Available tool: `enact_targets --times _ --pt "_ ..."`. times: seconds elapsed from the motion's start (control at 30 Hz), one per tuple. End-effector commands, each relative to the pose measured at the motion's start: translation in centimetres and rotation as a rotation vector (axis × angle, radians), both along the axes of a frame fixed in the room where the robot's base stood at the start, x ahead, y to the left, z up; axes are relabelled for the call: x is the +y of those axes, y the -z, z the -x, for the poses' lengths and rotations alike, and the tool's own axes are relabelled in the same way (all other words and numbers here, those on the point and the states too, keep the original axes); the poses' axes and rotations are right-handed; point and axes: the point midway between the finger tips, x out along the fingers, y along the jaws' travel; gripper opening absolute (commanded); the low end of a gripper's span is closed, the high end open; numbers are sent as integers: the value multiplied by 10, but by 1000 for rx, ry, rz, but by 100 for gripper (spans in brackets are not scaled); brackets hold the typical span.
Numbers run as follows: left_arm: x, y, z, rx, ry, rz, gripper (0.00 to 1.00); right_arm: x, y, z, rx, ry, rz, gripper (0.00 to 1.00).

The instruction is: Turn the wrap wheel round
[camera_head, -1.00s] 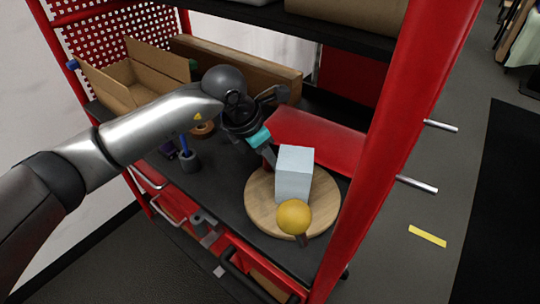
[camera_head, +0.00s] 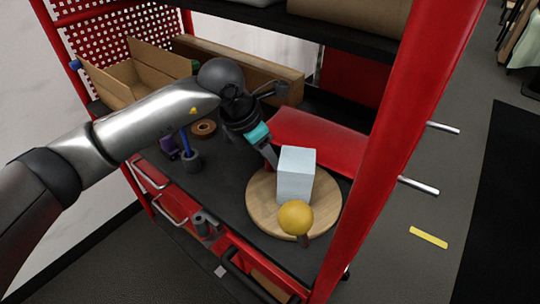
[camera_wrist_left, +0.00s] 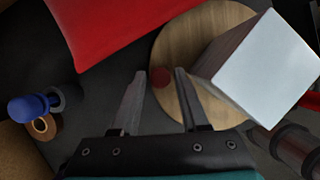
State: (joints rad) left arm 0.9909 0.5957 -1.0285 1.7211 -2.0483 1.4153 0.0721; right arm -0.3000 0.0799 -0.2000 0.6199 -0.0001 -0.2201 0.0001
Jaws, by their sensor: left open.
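The wrap wheel (camera_head: 262,208) is a round pale wooden disc lying flat on the dark shelf. A pale blue-white box (camera_head: 297,174) stands on it, and a yellow ball knob (camera_head: 296,217) rises near its front edge. My left gripper (camera_head: 272,158) is open and points down at the wheel's back-left edge, beside the box. In the left wrist view, the wheel (camera_wrist_left: 185,45) and box (camera_wrist_left: 268,68) lie ahead and right of the open fingers. A small dark red round spot (camera_wrist_left: 160,78) shows between the fingertips at the wheel's edge. The knob does not show there.
A red block (camera_head: 320,140) lies behind the wheel. A dark cup with a blue-handled tool (camera_head: 191,158) and a brown tape ring (camera_head: 204,128) are to the left. An open cardboard box (camera_head: 130,80) stands at the back left. A red post (camera_head: 395,150) rises on the right.

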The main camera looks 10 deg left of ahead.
Motion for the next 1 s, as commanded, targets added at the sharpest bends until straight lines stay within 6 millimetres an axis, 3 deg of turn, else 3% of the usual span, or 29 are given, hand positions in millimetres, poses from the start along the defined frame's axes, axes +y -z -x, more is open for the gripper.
enact_targets --times 0.3,0.5,0.7,1.0 --pt "23 -72 17 -7 -1 -2 44 0 -10 0 0 0 0 0" --pt "35 -108 28 -6 0 -3 44 0 -13 0 0 0 0 0" --pt "40 -125 33 -4 -1 -2 44 0 -14 0 0 0 0 0" --pt "41 -128 34 -2 0 -2 44 0 -14 0 0 0 0 0"
